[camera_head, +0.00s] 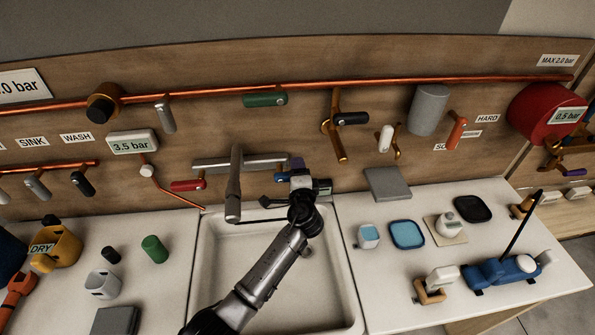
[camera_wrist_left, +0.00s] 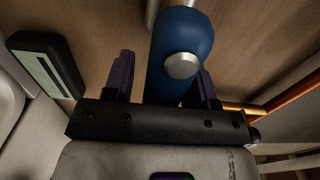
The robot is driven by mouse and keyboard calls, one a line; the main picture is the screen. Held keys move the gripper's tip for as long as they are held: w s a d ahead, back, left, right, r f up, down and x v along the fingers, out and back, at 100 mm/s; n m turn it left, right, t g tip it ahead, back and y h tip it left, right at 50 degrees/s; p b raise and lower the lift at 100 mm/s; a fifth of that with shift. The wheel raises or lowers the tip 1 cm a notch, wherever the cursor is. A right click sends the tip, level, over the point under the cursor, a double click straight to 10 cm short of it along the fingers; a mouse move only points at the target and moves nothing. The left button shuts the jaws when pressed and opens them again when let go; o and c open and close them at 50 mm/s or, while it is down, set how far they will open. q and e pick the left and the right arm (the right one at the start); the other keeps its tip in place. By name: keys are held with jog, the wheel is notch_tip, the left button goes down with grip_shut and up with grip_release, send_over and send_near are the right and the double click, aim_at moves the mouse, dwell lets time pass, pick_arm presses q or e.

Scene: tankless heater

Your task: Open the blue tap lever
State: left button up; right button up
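The blue tap lever (camera_wrist_left: 182,45) fills the upper middle of the left wrist view, with a round silver cap on its face. My left gripper (camera_head: 297,178) is at the back wall above the sink's right side. In the left wrist view the dark purple fingers of my left gripper (camera_wrist_left: 164,82) stand apart, one on each side of the lever. A gap shows at the left finger; I cannot tell whether the right finger touches. My right gripper is not in view.
A small dark box with a display (camera_wrist_left: 47,68) sits close left of the fingers in the wrist view. A copper pipe (camera_wrist_left: 290,95) runs at right. The grey faucet (camera_head: 235,185) stands left of my gripper over the white sink (camera_head: 210,270). A red lever (camera_head: 187,185) is farther left.

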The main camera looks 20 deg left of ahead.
pick_arm(q)
grip_shut()
dwell(0.3)
jog(key=shift+a, duration=0.1)
